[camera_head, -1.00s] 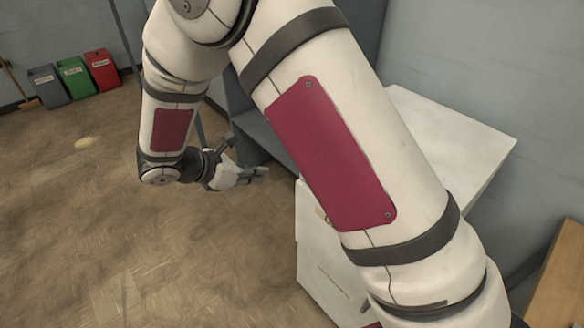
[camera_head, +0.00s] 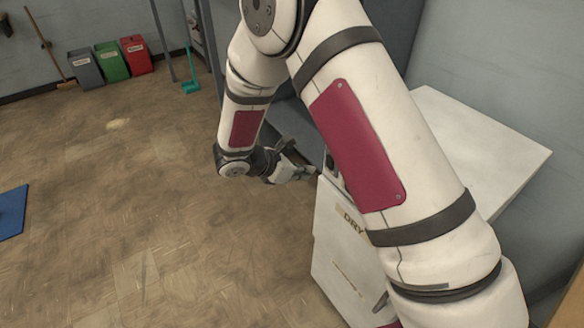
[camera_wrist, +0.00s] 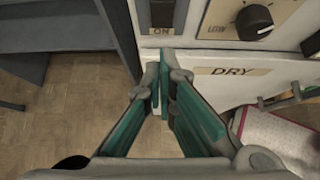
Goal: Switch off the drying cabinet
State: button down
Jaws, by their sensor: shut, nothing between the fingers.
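The drying cabinet (camera_head: 480,150) is a white box against the wall at the right in the head view, partly hidden behind my arm. In the wrist view its front panel (camera_wrist: 205,58) shows a dark rocker switch (camera_wrist: 163,13) at the top edge, with a label reading "ON" beneath. I cannot tell which way the rocker is tipped. My gripper (camera_wrist: 164,72) is shut and empty, its green-padded fingers pointing at the cabinet front just below the switch label. I cannot tell whether the tips touch. In the head view my gripper (camera_head: 308,172) is at the cabinet's left front.
A black dial (camera_wrist: 254,20) and a "DRY" label (camera_wrist: 232,71) are right of the switch. A door handle (camera_wrist: 290,97) sticks out lower right. A grey-blue cabinet (camera_wrist: 62,25) stands left. Bins (camera_head: 112,62) stand far off; open floor lies left.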

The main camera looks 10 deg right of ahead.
aim_at(328, 167)
jog(key=shift+w+d+r+p, duration=0.1)
jog(key=shift+w+d, duration=0.2)
jog(key=shift+d, duration=0.4)
jog(key=shift+w+d+f+p, duration=0.15)
jog(key=shift+w+d, duration=0.1)
jog(key=shift+d, duration=0.4)
jog(key=shift+w+d+r+p, duration=0.15)
jog(key=shift+w+d, duration=0.15)
jog(key=shift+d, duration=0.4)
jog(key=shift+w+d+r, duration=0.15)
jog(key=shift+d+r, duration=0.05)
jog(key=shift+d, duration=0.15)
jog(key=shift+r, duration=0.15)
jog(key=shift+r, duration=0.7)
